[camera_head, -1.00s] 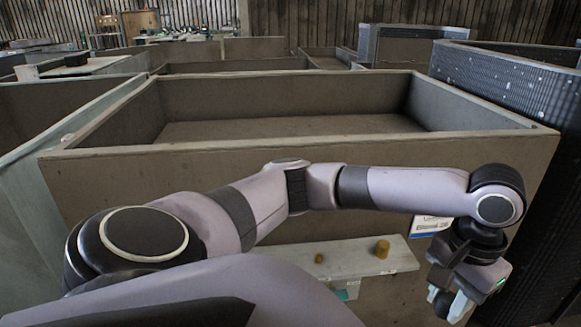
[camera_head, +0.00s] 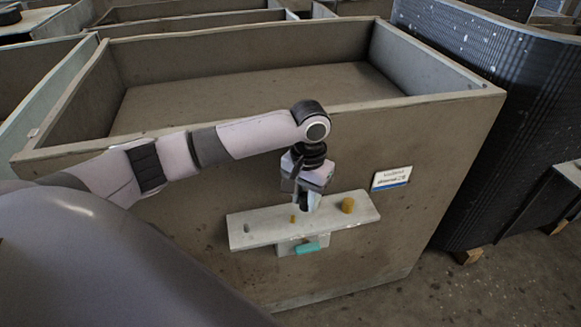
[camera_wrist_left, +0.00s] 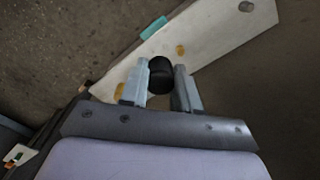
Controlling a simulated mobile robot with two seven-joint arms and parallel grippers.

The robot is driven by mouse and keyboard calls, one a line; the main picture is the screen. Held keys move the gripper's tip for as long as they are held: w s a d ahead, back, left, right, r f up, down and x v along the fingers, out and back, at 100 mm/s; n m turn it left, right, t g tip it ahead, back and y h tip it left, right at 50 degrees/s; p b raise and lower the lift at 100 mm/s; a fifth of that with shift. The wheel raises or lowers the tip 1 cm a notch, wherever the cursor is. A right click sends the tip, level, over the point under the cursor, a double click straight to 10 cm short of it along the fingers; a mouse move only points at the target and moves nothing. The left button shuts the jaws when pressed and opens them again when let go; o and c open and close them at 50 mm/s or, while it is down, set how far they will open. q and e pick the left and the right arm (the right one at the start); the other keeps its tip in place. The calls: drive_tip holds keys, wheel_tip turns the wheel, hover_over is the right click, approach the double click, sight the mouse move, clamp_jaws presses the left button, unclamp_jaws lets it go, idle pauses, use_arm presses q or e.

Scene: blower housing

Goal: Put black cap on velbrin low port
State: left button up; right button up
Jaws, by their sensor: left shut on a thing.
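My left gripper (camera_head: 307,203) is over the pale shelf plate (camera_head: 268,228) on the front of the grey housing. In the left wrist view the gripper (camera_wrist_left: 161,82) is shut on a black cap (camera_wrist_left: 160,72), which sits between the two pale fingers. The cap is hard to make out in the head view. A small yellow-brown stub (camera_head: 293,219) stands just left of the fingers, and a larger one (camera_head: 348,205) stands to their right. Both stubs also show in the wrist view, small (camera_wrist_left: 180,50) and large (camera_wrist_left: 119,91). Which port is the velbrin low one cannot be told. My right gripper is out of view.
A teal piece (camera_head: 308,248) sticks out below the plate. A dark hole (camera_head: 247,228) is at the plate's left end. A white and blue label (camera_head: 391,178), too small to read, is on the grey housing (camera_head: 430,150). A black ribbed unit (camera_head: 490,110) stands at the right.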

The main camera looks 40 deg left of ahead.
sight(293, 216)
use_arm(q)
drive_tip(key=a+p, duration=0.2)
drive_tip(key=a+f+p, duration=0.1)
drive_tip(key=shift+w+a, duration=0.25)
drive_tip(key=shift+a, duration=0.05)
wheel_tip(293, 216, down, 5)
drive_tip(key=b, duration=0.5)
drive_tip(key=shift+r, duration=0.4)
drive_tip(key=shift+p, duration=0.65)
drive_tip(key=shift+f, duration=1.5)
drive_tip(key=o, duration=1.1)
